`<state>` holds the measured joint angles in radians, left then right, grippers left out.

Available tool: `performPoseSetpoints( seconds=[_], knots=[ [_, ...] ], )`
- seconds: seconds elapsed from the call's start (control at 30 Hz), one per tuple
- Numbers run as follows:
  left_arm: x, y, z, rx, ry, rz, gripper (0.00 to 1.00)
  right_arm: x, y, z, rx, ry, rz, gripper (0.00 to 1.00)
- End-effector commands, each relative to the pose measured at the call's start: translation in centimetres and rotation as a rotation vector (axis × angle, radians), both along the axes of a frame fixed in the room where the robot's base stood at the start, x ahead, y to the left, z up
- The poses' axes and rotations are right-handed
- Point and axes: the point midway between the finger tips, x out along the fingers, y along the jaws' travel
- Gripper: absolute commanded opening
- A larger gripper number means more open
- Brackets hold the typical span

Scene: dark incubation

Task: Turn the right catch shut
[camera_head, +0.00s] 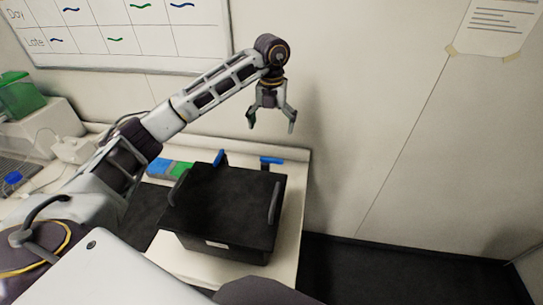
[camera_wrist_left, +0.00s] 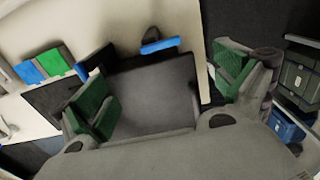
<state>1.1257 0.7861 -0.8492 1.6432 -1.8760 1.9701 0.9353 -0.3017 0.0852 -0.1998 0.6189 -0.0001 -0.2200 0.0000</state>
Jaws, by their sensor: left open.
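The black box (camera_head: 222,240) stands on the white table with its lid (camera_head: 225,190) down. The right catch (camera_head: 271,160) is a blue bar at the box's back right, lying roughly crosswise in the picture; it also shows beyond the lid in the left wrist view (camera_wrist_left: 160,46). The left catch (camera_head: 219,158), also blue, points at a steep slant. My left gripper (camera_head: 271,122) is open and empty, above the right catch and apart from it. Its green-padded fingers show in the left wrist view (camera_wrist_left: 165,85). My right gripper is out of view.
Two black handles (camera_head: 274,203) (camera_head: 180,188) rise from the lid's sides. Blue (camera_head: 158,166) and green (camera_head: 182,169) blocks lie left of the box. The wall (camera_head: 350,110) stands close behind. The green container (camera_head: 20,95) is at far left.

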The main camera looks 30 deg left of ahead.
Motion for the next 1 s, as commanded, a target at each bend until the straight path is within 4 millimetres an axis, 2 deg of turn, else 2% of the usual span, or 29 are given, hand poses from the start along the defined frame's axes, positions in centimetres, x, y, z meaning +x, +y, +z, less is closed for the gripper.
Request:
performPoseSetpoints(
  seconds=[0.27,0.7,1.0],
  knots=[
    [-0.1,0.0,-2.2,0.0,0.003,0.0,0.98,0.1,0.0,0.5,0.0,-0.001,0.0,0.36],
    [-0.1,0.0,-7.5,-0.001,0.002,0.0,0.98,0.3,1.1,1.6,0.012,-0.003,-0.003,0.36],
    [-0.1,0.0,-11.3,0.0,-0.001,0.001,0.98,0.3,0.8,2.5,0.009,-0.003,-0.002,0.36]
  ],
)
